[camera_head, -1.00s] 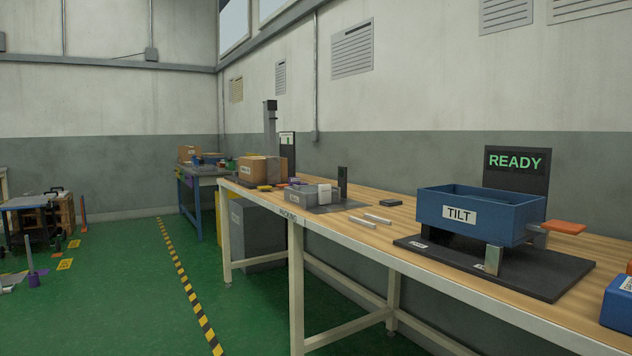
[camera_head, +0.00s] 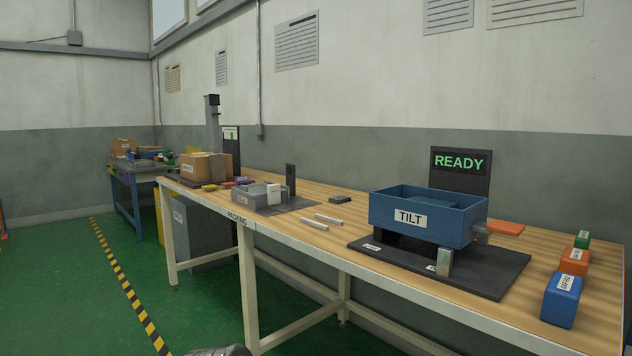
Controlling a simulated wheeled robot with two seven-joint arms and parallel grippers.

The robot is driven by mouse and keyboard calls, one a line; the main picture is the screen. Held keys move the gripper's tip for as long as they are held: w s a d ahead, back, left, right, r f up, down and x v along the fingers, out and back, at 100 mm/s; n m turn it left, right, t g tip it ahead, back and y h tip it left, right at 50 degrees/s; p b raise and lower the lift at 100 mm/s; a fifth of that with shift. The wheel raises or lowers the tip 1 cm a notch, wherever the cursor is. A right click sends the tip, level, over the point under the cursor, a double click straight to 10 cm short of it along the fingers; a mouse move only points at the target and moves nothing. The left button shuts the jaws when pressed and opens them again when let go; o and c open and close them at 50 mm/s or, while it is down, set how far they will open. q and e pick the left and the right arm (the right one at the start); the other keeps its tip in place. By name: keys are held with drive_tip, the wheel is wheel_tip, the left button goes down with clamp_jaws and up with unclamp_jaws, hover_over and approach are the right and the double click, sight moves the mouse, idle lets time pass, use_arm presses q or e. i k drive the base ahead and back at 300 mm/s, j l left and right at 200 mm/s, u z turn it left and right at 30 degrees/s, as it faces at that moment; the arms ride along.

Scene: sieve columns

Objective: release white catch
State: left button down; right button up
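No part that I can name for sure as the white catch shows. A small white block (camera_head: 274,192) sits at the right end of a low grey box (camera_head: 250,199) on the bench. A blue tray (camera_head: 400,216) labelled TILT stands on a dark base plate (camera_head: 487,279). An orange paddle (camera_head: 505,228) sticks out at the tray's right side, and a pale metal post (camera_head: 444,262) stands under its front right corner. Neither of my grippers is in view.
A dark panel (camera_head: 460,180) reads READY behind the tray. Blue (camera_head: 561,300), orange (camera_head: 574,262) and green (camera_head: 582,239) blocks stand at the right. Two pale bars (camera_head: 320,222) lie mid-bench. A cardboard box (camera_head: 206,167) stands at the far end of the wooden bench (camera_head: 345,203).

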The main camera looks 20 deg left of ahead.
sight(274, 192)
drive_tip(key=i+j+z, duration=0.1)
drive_tip(key=j+z, duration=0.35)
drive_tip(key=j, duration=0.3)
drive_tip(key=j+z, duration=0.5)
drive_tip(key=j, duration=0.2)
